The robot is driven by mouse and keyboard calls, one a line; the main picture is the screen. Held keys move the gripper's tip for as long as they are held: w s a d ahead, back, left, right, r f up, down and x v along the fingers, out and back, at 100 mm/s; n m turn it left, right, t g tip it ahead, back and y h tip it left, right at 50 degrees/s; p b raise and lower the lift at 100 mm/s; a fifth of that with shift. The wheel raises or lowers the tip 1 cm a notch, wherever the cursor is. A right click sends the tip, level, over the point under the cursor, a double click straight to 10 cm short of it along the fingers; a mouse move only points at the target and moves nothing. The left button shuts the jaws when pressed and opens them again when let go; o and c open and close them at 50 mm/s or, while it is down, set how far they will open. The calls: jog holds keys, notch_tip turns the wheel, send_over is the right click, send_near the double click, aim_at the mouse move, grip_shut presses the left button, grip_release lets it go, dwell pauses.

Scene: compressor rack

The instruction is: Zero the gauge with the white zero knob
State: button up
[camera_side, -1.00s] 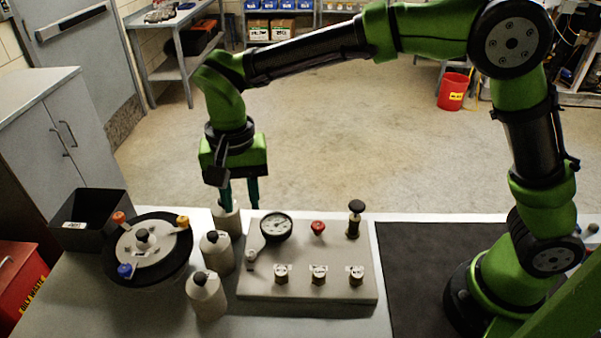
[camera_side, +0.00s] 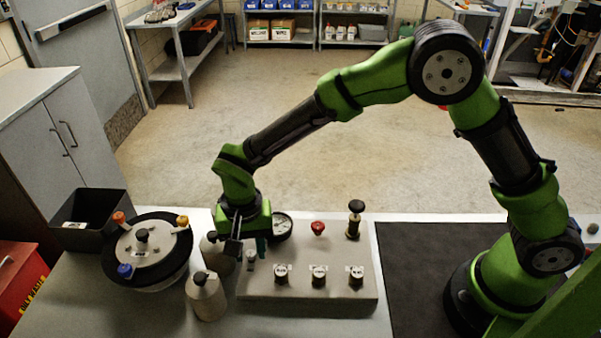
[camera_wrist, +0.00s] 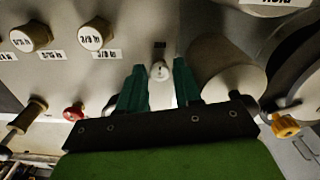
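The white zero knob (camera_side: 251,257) stands on the left side of the grey panel (camera_side: 310,292), below and left of the round gauge (camera_side: 283,224). My gripper (camera_side: 252,246) is lowered over the panel's left end, close to the knob, and partly covers the gauge. In the wrist view the white knob (camera_wrist: 160,70) shows between my two teal fingers (camera_wrist: 159,80), with a gap on each side. The gripper is open. Whether the fingertips are down to the knob's height is hard to tell. The gauge needle is too small to read.
The panel also carries a red knob (camera_side: 318,228), a black-topped plunger (camera_side: 355,218) and a row of labelled knobs (camera_side: 319,274). Bottles (camera_side: 207,297) stand close on the left. Beyond them are a round black turntable-like unit (camera_side: 150,277) and a black bin (camera_side: 88,222).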

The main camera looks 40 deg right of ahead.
grip_shut()
jog(key=shift+n, duration=0.3)
jog(key=n, duration=1.2)
jog(key=shift+n, duration=0.3)
jog(key=shift+r, duration=0.1)
dwell(0.5)
grip_release()
